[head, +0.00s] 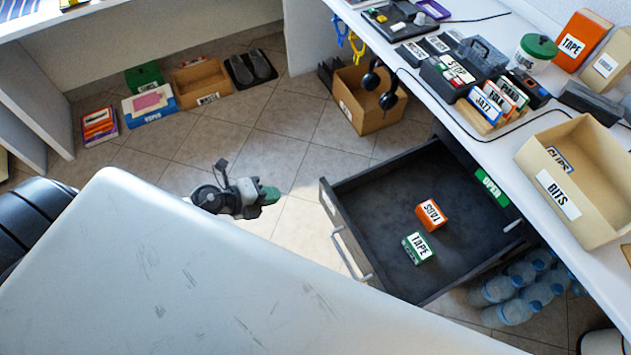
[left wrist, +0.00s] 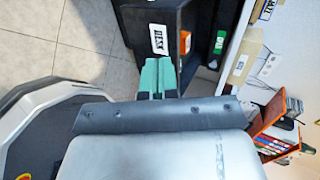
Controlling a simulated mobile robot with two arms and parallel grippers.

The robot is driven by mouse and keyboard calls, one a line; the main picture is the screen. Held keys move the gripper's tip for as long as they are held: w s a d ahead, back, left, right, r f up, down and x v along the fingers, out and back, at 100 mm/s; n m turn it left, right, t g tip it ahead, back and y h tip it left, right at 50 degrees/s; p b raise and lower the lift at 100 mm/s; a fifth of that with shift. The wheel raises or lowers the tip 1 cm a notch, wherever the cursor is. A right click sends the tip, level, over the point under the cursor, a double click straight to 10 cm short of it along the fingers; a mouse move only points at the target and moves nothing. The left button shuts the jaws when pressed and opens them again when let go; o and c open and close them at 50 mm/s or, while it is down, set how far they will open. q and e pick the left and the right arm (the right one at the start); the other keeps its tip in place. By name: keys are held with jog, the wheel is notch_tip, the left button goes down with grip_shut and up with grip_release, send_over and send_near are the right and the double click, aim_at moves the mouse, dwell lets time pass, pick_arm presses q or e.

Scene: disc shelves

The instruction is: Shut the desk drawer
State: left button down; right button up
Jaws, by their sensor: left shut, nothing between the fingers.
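The desk drawer (head: 380,195) is dark grey and pulled well out from under the white desk. Its front panel, with a pale bar handle (head: 350,255), faces left toward my left gripper. Inside lie an orange TABS box (head: 431,214) and a green TAPE box (head: 418,248). My left gripper (head: 272,195), with green fingertips, is shut and empty, a short gap left of the drawer front in the head view. In the left wrist view, the shut green fingers (left wrist: 158,70) point toward the dark drawer front (left wrist: 135,25) with its white label. My right gripper is not in view.
The white desk top (head: 480,150) holds a BITS bin (head: 580,195) and several office items. Tiled floor (head: 290,215) lies clear between gripper and drawer.

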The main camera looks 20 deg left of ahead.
aim_at(321, 184)
pick_arm(q)
jog(key=x, duration=0.3)
jog(key=r+x, duration=0.1)
jog(key=x, duration=0.7)
jog(key=shift+w+d+r+b, duration=0.2)
jog(key=shift+w+b, duration=0.1)
jog(key=shift+b, duration=0.1)
jog(key=shift+w+d, duration=0.3)
jog(key=shift+w, duration=0.1)
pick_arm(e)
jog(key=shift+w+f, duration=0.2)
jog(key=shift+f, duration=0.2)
